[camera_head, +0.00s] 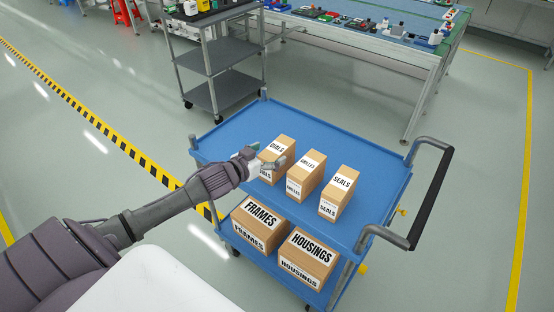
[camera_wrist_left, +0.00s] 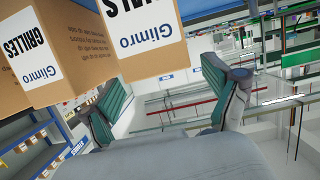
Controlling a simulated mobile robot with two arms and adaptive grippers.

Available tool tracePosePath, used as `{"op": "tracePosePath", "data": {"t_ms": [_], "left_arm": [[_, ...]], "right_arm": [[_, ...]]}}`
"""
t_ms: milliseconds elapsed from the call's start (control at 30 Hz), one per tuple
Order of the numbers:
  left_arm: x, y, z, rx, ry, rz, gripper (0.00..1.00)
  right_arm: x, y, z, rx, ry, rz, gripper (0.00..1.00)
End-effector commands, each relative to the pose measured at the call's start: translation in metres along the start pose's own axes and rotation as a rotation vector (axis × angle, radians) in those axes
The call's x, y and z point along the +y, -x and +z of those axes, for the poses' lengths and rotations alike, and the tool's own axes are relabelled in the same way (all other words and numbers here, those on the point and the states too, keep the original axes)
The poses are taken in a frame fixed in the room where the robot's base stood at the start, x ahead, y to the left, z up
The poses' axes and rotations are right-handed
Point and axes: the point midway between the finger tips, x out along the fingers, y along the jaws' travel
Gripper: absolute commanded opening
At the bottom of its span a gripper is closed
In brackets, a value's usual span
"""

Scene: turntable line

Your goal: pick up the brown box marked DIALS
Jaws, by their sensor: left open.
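The brown DIALS box (camera_head: 284,147) stands upright on the top of the blue cart, leftmost of three boxes. My left gripper (camera_head: 264,160) is open at its left front side and hides part of it. In the left wrist view, which is turned over, the open fingers (camera_wrist_left: 163,95) are spread and nothing is held between them. A box with a Glimro label ending in "ALS" (camera_wrist_left: 176,22), seemingly the DIALS box, is close by at the top. I cannot tell whether a finger touches it. My right gripper is not in view.
The GRILLES box (camera_head: 306,175) and SEALS box (camera_head: 339,190) stand to the right on the blue cart (camera_head: 375,150). The FRAMES box (camera_head: 258,222) and HOUSINGS box (camera_head: 305,258) are on its lower shelf. A grey shelf cart (camera_head: 222,90) and a workbench (camera_head: 380,45) stand behind.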

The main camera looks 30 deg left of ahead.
Motion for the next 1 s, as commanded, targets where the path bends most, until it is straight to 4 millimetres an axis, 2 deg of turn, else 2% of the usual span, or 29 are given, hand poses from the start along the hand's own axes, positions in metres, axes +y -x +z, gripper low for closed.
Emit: {"op": "tracePosePath", "data": {"t_ms": [333, 667, 1000], "left_arm": [[-0.003, -0.043, -0.001, 0.001, 0.0, -0.001, 0.88], [-0.003, -0.049, 0.001, -0.001, 0.0, 0.0, 0.88], [-0.003, -0.049, 0.001, -0.003, 0.0, -0.001, 0.33]], "right_arm": [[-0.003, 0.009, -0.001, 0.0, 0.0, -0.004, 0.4], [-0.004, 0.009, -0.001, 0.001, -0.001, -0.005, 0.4], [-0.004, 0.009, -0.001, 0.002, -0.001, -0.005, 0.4]]}}
